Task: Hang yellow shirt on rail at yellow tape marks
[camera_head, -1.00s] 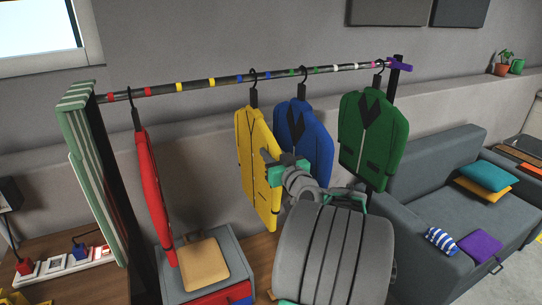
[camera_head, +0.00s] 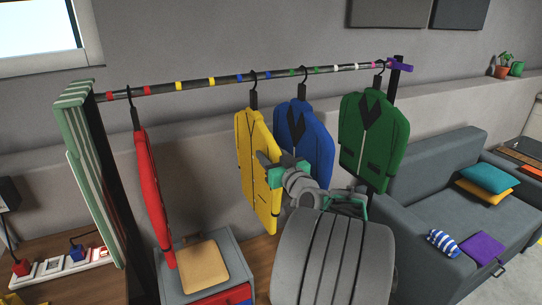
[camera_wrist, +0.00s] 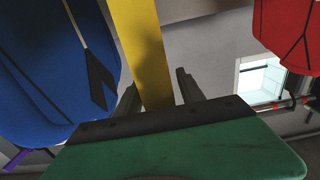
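The yellow shirt (camera_head: 257,165) hangs from the rail (camera_head: 300,72) on a black hanger, its hook between two blue tape marks. The yellow tape marks (camera_head: 179,86) are left of that hook, on an empty stretch of rail. My gripper (camera_head: 267,170) is at the right side of the yellow shirt. In the wrist view the shirt (camera_wrist: 143,45) shows edge-on as a yellow strip between the two fingers of my gripper (camera_wrist: 158,95). The fingers are apart, with a visible gap on each side of the strip. The fingertips are partly hidden in the head view.
A blue shirt (camera_head: 308,135) hangs close on the right, behind my gripper. A green shirt (camera_head: 372,140) is further right. A red shirt (camera_head: 152,195) hangs near the left post. A box with a tan top (camera_head: 203,267) stands below; a grey sofa (camera_head: 430,190) is at right.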

